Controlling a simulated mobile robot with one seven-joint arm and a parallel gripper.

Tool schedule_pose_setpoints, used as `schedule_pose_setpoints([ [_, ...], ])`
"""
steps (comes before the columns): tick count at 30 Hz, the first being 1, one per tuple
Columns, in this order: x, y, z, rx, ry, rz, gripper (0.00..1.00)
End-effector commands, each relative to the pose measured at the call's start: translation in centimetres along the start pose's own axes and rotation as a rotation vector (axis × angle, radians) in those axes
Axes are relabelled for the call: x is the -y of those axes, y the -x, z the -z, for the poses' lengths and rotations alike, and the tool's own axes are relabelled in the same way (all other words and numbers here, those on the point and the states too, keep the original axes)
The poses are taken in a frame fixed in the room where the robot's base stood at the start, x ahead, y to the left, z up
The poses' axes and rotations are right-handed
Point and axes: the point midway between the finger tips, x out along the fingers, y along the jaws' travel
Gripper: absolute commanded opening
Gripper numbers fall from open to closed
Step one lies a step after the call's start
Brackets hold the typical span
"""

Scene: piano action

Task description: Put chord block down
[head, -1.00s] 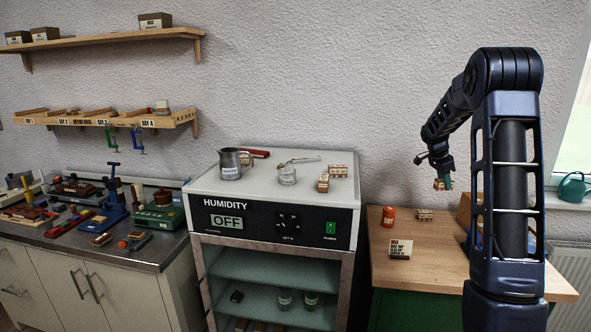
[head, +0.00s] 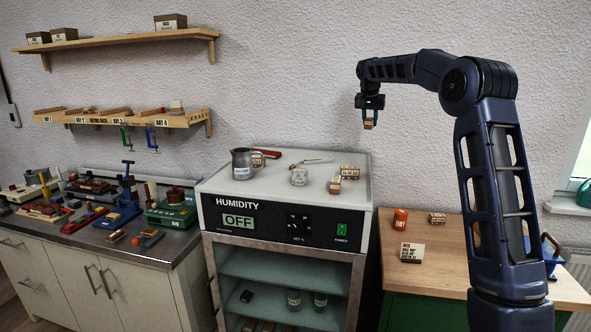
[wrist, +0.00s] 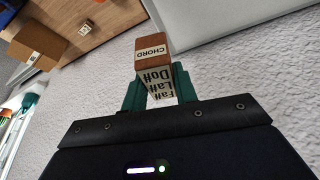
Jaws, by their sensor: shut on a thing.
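My gripper (head: 369,118) is shut on the chord block (head: 369,125), a small wooden block with a reddish-brown end. In the wrist view, the chord block (wrist: 152,56) sits between the green fingers of my gripper (wrist: 158,88). Its end carries a label reading CHORD, and a white side reads Do#, La#, Fa#. My gripper holds it in the air, above the right side of the humidity cabinet (head: 375,165) as seen in the head view, clear of any surface.
The cabinet top bears a metal jug (head: 241,162), a glass jar (head: 299,177) and small labelled blocks (head: 335,185). The wooden table (head: 455,262) at right has an orange tin (head: 400,219), a block (head: 437,218) and a sign card (head: 412,252). Much of the table's middle is bare.

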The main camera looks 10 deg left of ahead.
Motion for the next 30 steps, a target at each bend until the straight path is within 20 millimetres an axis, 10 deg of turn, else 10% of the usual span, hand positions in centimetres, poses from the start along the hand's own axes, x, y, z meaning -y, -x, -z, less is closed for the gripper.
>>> schedule_pose_setpoints([
  [12,5.9,4.9,-1.0,-0.017,0.202,0.088,0.06],
  [30,6.0,-6.5,-5.5,-0.016,0.203,0.086,0.06],
])
